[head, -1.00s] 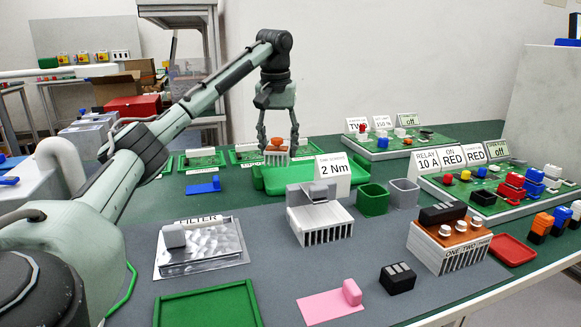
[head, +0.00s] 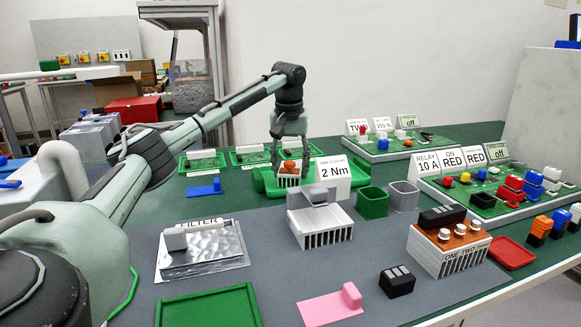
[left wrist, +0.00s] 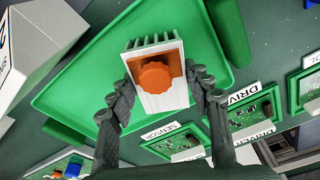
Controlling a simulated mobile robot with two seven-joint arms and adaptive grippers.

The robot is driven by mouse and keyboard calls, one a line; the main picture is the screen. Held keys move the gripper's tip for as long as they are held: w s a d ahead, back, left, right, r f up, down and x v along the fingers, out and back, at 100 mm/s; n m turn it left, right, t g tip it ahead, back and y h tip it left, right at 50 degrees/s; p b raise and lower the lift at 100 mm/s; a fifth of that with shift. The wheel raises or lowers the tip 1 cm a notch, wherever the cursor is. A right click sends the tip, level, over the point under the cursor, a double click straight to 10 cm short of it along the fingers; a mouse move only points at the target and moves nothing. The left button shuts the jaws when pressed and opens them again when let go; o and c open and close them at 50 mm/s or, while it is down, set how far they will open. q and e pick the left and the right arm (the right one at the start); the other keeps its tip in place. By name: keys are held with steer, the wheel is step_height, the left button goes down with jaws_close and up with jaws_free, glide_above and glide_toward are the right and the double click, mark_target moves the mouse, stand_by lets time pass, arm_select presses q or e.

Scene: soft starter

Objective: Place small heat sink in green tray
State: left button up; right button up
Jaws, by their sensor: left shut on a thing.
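My left gripper (head: 290,165) is shut on the small heat sink (head: 289,181), a white finned block with an orange knob. The green tray (head: 268,188) at the back middle lies under it, partly hidden by the 2 Nm sign. The left wrist view shows the heat sink (left wrist: 168,102) between the two dark fingers of the gripper (left wrist: 160,88), over the floor of the green tray (left wrist: 85,85). The heat sink is low over the tray; I cannot tell whether it touches the floor. My right gripper is not in view.
The 2 Nm sign (head: 333,178) and a large grey heat sink (head: 320,226) stand just in front of the tray. Green and grey bins (head: 372,203) are to its right. Circuit boards (head: 250,154) lie behind. Another green tray (head: 205,308) is at the front.

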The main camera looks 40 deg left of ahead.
arm_select(q)
steer(key=o, duration=1.4)
steer(key=shift+r, duration=0.1)
steer(key=r, duration=0.4)
steer(key=s+r, duration=0.1)
steer(key=r, duration=0.3)
steer(key=d+r, duration=0.1)
steer(key=r, duration=0.3)
steer(key=shift+s, duration=0.25)
steer(key=shift+c, duration=0.3)
